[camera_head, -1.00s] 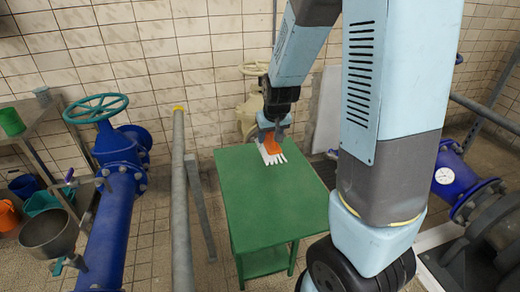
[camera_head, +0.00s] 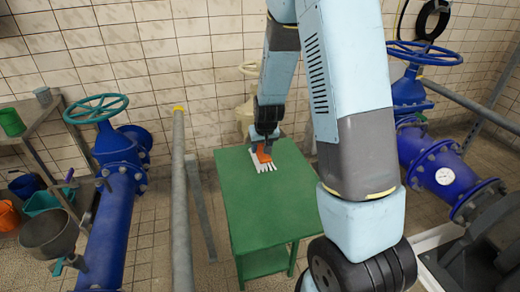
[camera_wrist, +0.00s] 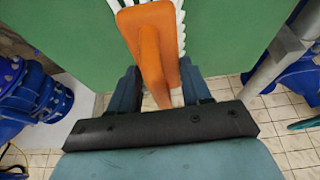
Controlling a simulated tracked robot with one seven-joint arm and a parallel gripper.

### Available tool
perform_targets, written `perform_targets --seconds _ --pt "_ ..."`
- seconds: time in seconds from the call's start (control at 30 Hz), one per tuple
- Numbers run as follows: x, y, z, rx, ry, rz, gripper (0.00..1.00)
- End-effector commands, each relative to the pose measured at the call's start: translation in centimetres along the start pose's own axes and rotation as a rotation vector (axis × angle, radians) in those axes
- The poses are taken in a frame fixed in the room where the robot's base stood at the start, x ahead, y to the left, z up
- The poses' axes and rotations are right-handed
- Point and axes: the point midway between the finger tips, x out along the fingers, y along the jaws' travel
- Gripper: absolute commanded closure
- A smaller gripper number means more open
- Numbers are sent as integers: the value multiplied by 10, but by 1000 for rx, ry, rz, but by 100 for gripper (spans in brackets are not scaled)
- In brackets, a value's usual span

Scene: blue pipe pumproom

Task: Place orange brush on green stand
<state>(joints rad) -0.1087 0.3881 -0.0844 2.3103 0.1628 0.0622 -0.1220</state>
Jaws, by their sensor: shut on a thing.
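The orange brush (camera_head: 263,155) has an orange body and white bristles. In the wrist view the brush (camera_wrist: 150,40) stretches from between my fingers out over the green surface (camera_wrist: 60,30). My gripper (camera_head: 264,140) is shut on the brush's handle end from above. The bristles appear at or just above the stand top; I cannot tell whether they touch it. My gripper also shows in the wrist view (camera_wrist: 160,95).
Grey upright pipes (camera_head: 181,200) stand left of the stand. A blue pipe with a teal handwheel (camera_head: 96,109) is farther left. Another blue valve (camera_head: 422,150) stands to the right. A side table (camera_head: 35,120) holds a green cup. The stand's front top is clear.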

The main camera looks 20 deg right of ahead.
Motion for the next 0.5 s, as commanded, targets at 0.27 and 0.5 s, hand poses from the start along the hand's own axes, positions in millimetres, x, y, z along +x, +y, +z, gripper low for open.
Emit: perform_targets --seconds 0.27,0.5 --pt "10 0 4 0 1 -1 100" --pt "12 0 5 -1 1 0 46"
